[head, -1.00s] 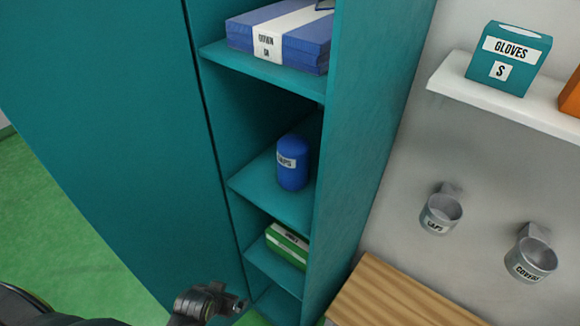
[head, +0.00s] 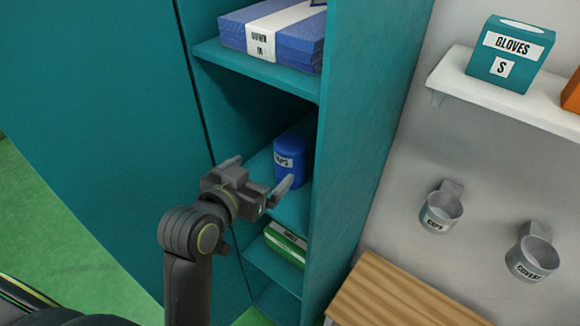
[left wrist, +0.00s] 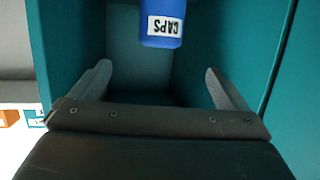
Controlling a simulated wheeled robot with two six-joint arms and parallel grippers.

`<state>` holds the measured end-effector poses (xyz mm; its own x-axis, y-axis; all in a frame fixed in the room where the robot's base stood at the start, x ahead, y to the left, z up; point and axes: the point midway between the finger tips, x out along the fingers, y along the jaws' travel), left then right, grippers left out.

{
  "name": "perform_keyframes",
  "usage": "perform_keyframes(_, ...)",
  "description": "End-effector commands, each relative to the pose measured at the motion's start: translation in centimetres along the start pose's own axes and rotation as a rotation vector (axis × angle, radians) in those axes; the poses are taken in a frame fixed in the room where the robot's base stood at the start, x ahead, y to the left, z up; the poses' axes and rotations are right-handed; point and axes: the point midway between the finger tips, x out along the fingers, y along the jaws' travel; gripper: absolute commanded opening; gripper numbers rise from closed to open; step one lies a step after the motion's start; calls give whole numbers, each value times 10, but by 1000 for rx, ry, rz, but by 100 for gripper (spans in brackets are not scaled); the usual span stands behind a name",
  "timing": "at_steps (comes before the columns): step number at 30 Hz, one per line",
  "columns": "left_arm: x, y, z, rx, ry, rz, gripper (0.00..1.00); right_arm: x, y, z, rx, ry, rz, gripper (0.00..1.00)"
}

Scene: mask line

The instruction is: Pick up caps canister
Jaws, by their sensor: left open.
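The blue caps canister (head: 290,154) stands on the middle shelf (head: 262,165) of the teal cabinet, with a white label facing out. Its lower part is hidden behind my left gripper in the head view. My left gripper (head: 262,182) is open and empty at the front of that shelf, just short of the canister. In the left wrist view the canister (left wrist: 164,22) appears upside down at the top, beyond the two spread fingers (left wrist: 158,82) and roughly between them. The fingers do not touch it. My right gripper is not in view.
The cabinet's side panel (head: 365,130) stands close to the right of the canister. A blue gown box (head: 275,35) lies on the shelf above, a green box (head: 286,243) below. On the right are a gloves box (head: 510,55), wall cups (head: 440,207) and a wooden bench (head: 400,295).

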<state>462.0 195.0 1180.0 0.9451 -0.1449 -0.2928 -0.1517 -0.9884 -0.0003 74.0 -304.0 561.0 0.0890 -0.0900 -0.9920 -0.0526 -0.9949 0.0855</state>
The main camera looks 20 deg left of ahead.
Motion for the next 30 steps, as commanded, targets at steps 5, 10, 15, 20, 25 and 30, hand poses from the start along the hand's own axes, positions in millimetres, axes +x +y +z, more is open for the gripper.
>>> perform_keyframes(5, 30, 0, 1, 2, -1, 0, 97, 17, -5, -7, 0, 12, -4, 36)
perform_keyframes(10, 57, 0, -2, 0, -5, 0, 97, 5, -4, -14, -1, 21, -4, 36)
perform_keyframes(15, 82, 0, -1, 0, -4, 0, 97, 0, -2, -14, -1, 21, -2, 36)
perform_keyframes(20, 95, 0, -1, 0, -1, 0, 97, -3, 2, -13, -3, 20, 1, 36)
perform_keyframes(25, 101, 0, -1, 0, -2, 0, 97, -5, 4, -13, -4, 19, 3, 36)
perform_keyframes(30, 118, -1, -4, -1, -4, 0, 97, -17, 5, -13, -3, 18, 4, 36)
